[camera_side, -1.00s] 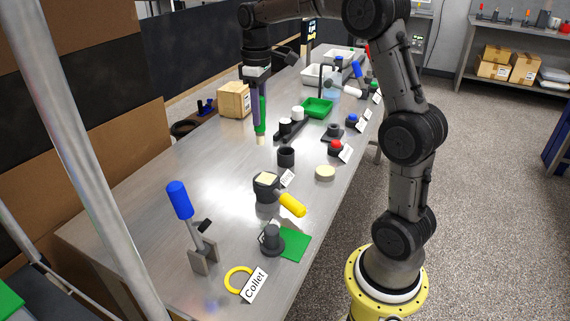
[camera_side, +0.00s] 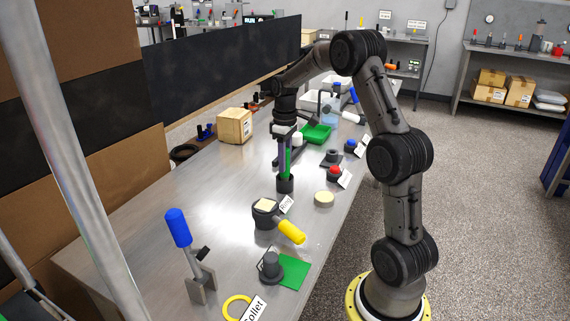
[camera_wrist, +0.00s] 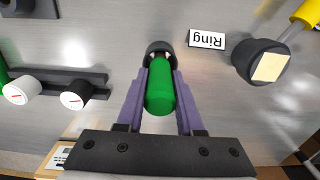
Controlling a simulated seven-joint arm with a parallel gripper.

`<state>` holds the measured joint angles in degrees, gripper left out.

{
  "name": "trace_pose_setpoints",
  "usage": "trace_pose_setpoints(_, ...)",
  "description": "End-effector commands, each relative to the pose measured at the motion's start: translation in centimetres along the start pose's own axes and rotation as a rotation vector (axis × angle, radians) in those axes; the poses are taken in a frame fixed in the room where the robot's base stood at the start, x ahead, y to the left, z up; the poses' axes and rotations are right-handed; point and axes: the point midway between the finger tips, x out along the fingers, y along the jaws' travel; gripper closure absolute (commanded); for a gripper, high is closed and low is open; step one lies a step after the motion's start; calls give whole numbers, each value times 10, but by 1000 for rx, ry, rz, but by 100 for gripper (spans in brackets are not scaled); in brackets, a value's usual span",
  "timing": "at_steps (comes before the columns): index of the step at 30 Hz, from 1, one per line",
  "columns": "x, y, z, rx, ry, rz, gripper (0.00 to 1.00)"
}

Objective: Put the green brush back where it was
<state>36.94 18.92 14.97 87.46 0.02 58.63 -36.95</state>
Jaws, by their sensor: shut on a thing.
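My gripper (camera_side: 285,168) is shut on the green brush (camera_side: 288,160), which is upright between the purple fingers. In the wrist view the brush (camera_wrist: 160,98) shows as a green rounded handle end between the fingertips (camera_wrist: 160,76). The black cup (camera_side: 285,184) is directly under the brush in the side view, and its dark rim (camera_wrist: 159,46) shows just beyond the fingertips in the wrist view. The brush's pale lower end is hidden at the cup and appears to be inside its mouth; how deep I cannot tell.
A rack with white-capped pieces (camera_wrist: 75,95) and green tray (camera_side: 317,133) are behind.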

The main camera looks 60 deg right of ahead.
Motion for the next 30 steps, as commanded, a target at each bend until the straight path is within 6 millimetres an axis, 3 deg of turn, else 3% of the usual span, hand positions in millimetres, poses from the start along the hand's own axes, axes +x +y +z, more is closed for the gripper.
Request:
trace_pose_setpoints(14, 11, 0, 0, 0, 0, 0, 100)
trace_pose_setpoints(15, 12, 0, 0, 0, -1, -1, 62)
trace_pose_setpoints(20, 12, 0, 0, 0, 0, 0, 34)
trace_pose_setpoints(30, 9, 0, 0, 0, 1, 1, 34)
